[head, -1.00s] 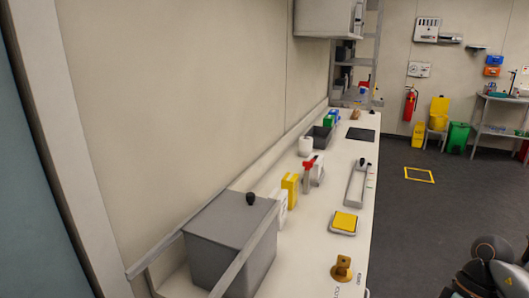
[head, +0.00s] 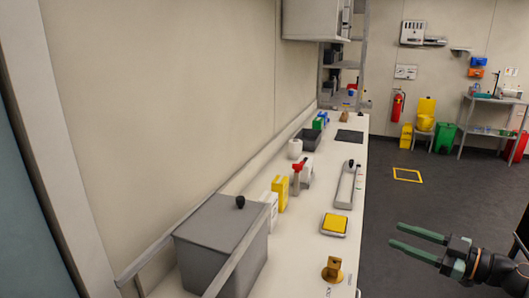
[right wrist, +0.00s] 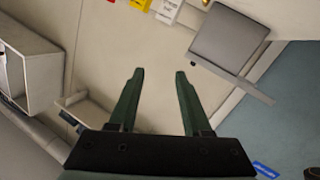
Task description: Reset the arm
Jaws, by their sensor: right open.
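My right gripper (head: 420,243) has green fingers and a black body. In the head view it is at the lower right, over the dark floor beside the bench (head: 312,228), apart from everything. Its fingers are spread with nothing between them, as the right wrist view (right wrist: 160,80) also shows. My left gripper is in neither view.
On the bench stand a grey lidded box (head: 222,238), a yellow box (head: 280,193), a yellow-topped pad (head: 336,223), a brass-coloured piece (head: 332,270) and a grey tray (head: 307,139). A shelf rack (head: 492,125) stands at the far right. The floor (head: 400,205) between is mostly clear.

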